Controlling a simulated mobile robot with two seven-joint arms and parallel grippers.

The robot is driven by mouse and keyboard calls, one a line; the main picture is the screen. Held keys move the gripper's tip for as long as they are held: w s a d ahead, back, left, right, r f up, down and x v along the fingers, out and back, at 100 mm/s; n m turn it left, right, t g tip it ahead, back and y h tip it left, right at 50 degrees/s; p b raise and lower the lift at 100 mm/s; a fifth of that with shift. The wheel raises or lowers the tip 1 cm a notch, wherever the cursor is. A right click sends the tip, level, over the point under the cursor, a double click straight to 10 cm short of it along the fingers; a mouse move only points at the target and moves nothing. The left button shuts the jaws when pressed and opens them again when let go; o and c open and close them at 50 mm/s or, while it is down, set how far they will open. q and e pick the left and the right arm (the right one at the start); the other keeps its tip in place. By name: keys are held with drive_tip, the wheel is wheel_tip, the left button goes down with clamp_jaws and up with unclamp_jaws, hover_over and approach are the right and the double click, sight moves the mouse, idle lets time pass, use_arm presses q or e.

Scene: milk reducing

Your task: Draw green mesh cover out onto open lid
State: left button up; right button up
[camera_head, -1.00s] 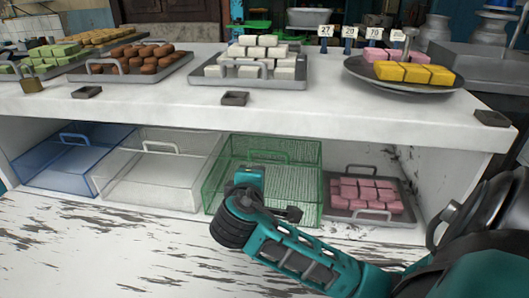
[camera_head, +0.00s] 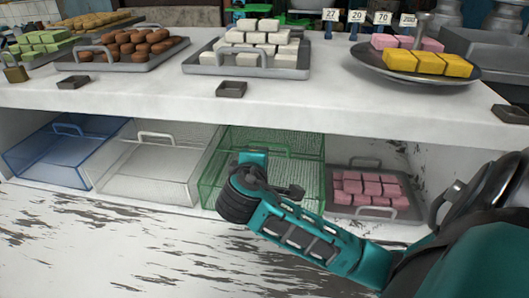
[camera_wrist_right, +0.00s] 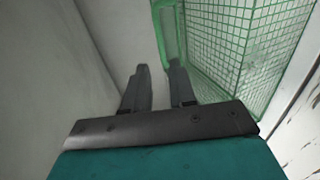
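The green mesh cover (camera_head: 313,165) stands in the low space under the white counter, between a clear cover and a tray of pink blocks. Its green handle shows on top, and also in the right wrist view (camera_wrist_right: 172,32). My right gripper (camera_wrist_right: 159,68) is open. Its fingers are apart and nothing is between them; the handle lies just beyond the right-hand fingertip. In the head view my right wrist hides part of the cover's front and the fingers. The worn white surface in front (camera_head: 110,245), apparently the open lid, lies flat and bare. My left gripper is not in view.
A blue cover (camera_head: 55,160) and a clear cover (camera_head: 140,180) stand left of the mesh cover. The pink-block tray (camera_head: 385,212) is close on its right. The counter's front edge (camera_head: 180,112) overhangs them. White walls are close in the wrist view.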

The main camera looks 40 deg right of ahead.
sight(268, 145)
drive_tip(key=b+x, duration=0.1)
drive_tip(key=x, duration=1)
drive_tip(key=shift+w+d, duration=0.15)
drive_tip(key=shift+d, duration=0.1)
clamp_jaws()
